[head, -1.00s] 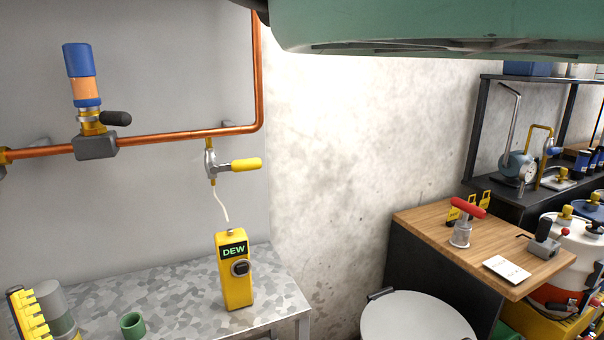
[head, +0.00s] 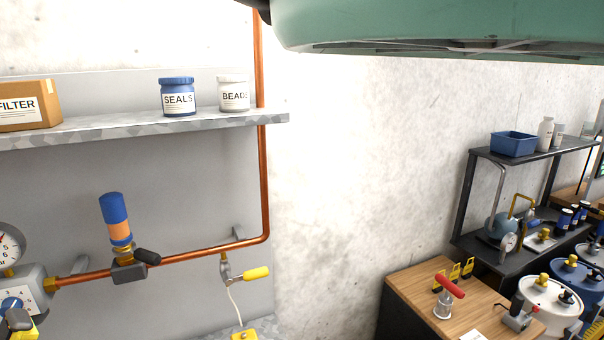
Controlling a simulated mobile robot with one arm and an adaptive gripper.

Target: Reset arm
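My gripper is not in the head view, so whether it is open or shut does not show. A large green rounded part hangs across the top right of the head view and hides what lies behind it; it seems to be part of my own arm.
A copper pipe (head: 265,185) with a valve (head: 232,272) runs along the left wall. Above it, a shelf (head: 130,128) holds a FILTER box (head: 28,105) and two jars. At right stand a wooden bench (head: 410,290), drums (head: 548,300) and a dark rack (head: 460,225). The middle wall is bare.

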